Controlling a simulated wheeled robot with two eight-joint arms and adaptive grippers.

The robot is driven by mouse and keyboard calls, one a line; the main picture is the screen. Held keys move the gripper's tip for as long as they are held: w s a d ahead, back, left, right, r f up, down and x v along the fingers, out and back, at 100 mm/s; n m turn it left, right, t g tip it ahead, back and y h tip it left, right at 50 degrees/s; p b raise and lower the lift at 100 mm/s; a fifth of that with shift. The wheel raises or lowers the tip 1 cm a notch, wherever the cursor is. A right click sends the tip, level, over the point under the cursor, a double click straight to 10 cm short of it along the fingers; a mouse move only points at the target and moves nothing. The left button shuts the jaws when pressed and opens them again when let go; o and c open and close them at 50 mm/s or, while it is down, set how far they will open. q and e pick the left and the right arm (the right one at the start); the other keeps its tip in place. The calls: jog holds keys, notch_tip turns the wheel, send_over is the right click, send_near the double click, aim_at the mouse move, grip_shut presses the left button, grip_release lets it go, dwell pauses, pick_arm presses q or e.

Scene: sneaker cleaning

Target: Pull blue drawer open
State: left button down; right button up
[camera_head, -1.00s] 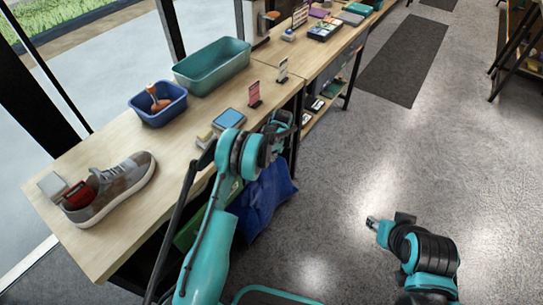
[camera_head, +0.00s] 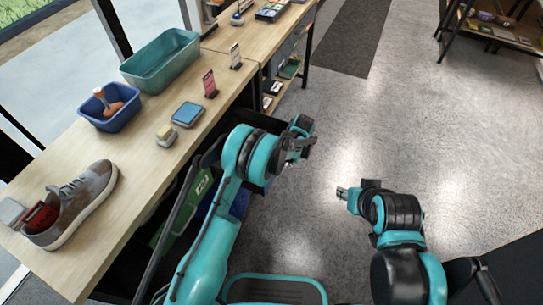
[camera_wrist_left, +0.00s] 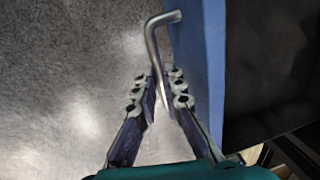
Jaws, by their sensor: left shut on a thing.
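The blue drawer front (camera_wrist_left: 201,60) shows in the left wrist view as a flat panel with a bent metal handle (camera_wrist_left: 152,45). A dark space lies behind the panel, on its right side. My left gripper (camera_wrist_left: 161,98) has its two fingers closed around the handle. In the head view my left gripper (camera_head: 299,138) is out from the table's edge, and a dark box-like shape lies between it and the table. The gripper and arm hide most of the drawer there. My right gripper (camera_head: 342,193) is over the floor, away from the drawer; its finger gap is too small to judge.
The wooden table (camera_head: 135,160) holds a grey sneaker (camera_head: 75,205), a blue tub (camera_head: 108,107) with a brush (camera_head: 104,97), a teal bin (camera_head: 160,62), a blue-topped block (camera_head: 188,113) and sign stands. The grey floor (camera_head: 330,240) beside the table is open.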

pick_arm(q)
jog(key=shift+s+d, duration=0.3)
jog(key=shift+d, duration=0.45)
jog(key=shift+s+d, duration=0.25)
jog(key=shift+d, duration=0.5)
jog(key=c, duration=1.6)
grip_release()
notch_tip(320, 180, up, 12)
jog(key=d, duration=0.2)
jog(key=shift+s, duration=0.35)
